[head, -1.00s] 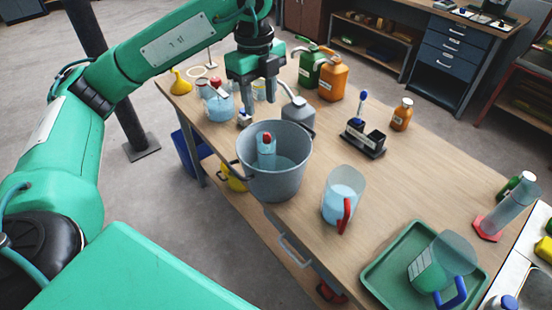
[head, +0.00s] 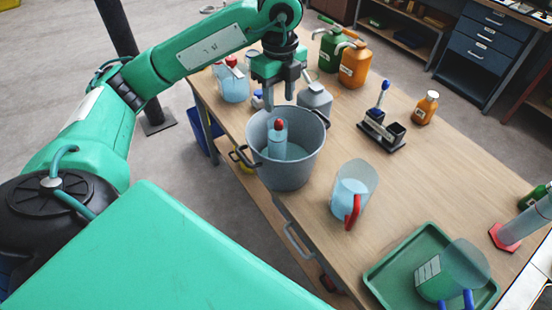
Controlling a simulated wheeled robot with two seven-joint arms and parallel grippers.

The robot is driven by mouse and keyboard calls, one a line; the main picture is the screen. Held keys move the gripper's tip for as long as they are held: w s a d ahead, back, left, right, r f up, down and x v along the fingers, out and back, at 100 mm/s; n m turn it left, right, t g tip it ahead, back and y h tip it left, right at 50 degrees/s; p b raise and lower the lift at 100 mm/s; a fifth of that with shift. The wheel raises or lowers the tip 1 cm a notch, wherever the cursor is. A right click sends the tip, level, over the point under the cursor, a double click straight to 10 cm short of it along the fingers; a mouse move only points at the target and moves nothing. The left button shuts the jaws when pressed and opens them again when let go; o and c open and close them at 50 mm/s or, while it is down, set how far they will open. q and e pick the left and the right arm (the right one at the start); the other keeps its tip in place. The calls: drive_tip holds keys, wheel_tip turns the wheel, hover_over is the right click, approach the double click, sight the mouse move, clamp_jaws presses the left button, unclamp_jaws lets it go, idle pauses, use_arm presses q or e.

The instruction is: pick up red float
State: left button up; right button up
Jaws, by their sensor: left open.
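A red-topped piece (head: 279,126) shows at the upper end of a pale blue upright cylinder (head: 277,145) inside the grey bucket (head: 300,170). The bucket stands near the table's left edge and holds light blue liquid. Whether the red top is a separate float cannot be told. My left gripper (head: 279,95) points down with its fingers apart and nothing between them. In the picture its fingertips are just above the red top, near the bucket's far rim; the exact gap cannot be judged. My right gripper is out of view.
On the table (head: 330,140) are a red-handled jug (head: 353,188), a grey jug (head: 316,99), green and orange cans (head: 354,65), a black holder (head: 381,131), an amber bottle (head: 425,107) and a green tray (head: 385,275). The middle is fairly clear.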

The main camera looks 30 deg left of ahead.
sight(277, 120)
use_arm(q)
drive_tip(key=shift+f, duration=1.1)
drive_tip(key=f+p, duration=0.1)
drive_tip(key=f, duration=0.2)
drive_tip(key=shift+s+a+p, duration=0.1)
drive_tip(key=shift+a+p, duration=0.1)
drive_tip(key=shift+p, duration=0.15)
drive_tip(key=shift+f, duration=0.55)
drive_tip(key=shift+c, duration=0.8)
clamp_jaws()
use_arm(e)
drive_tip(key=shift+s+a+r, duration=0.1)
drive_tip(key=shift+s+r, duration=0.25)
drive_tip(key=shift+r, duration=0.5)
